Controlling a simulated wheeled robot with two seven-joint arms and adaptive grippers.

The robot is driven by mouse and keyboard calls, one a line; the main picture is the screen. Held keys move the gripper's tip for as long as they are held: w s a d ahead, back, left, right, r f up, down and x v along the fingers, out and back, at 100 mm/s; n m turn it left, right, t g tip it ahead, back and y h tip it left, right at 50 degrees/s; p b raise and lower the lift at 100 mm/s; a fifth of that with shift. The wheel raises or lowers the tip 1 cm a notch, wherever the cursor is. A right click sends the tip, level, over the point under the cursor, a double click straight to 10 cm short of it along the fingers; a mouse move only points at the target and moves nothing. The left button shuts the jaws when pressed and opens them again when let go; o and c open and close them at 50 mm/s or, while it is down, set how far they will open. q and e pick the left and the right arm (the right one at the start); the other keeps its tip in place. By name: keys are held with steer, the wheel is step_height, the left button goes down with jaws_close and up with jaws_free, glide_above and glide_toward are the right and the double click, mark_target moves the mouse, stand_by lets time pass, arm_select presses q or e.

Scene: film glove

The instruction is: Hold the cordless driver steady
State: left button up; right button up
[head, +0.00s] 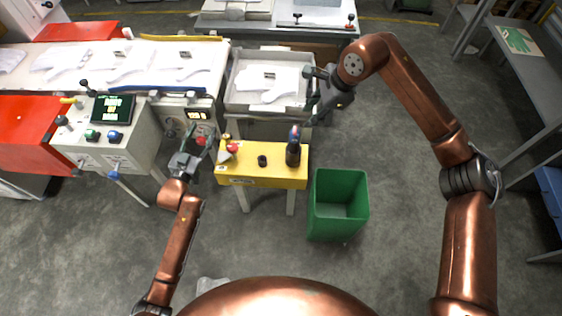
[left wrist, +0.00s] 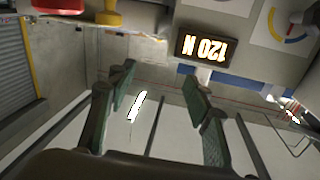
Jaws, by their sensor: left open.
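The cordless driver appears to be the dark upright tool (head: 293,153) with a blue and red top, at the right end of the yellow stand (head: 262,180). My left gripper (head: 196,146) is left of the stand, apart from the driver. Its two green-padded fingers stand wide apart in the left wrist view (left wrist: 160,92), with nothing between them. My right gripper (head: 309,96) is behind and above the driver, by the front right corner of the white tray. Its fingers look spread, and I see nothing held between them.
A small dark round piece (head: 262,160) and a red-tipped item (head: 232,147) are on the stand. A green bin (head: 338,205) stands right of it. A control box with a screen (head: 113,108) is at left.

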arm_select(q)
steer(key=d+r+t+h, duration=0.1)
steer(key=d+r+h, duration=0.1)
steer(key=d+r, duration=0.2)
steer(key=m+g+h, duration=0.2)
steer(key=g+h, duration=0.1)
glide_toward(291, 150)
steer(key=x, duration=0.4)
steer(key=shift+w+d+r, duration=0.15)
steer(key=x, duration=0.7)
steer(key=shift+w+d, duration=0.1)
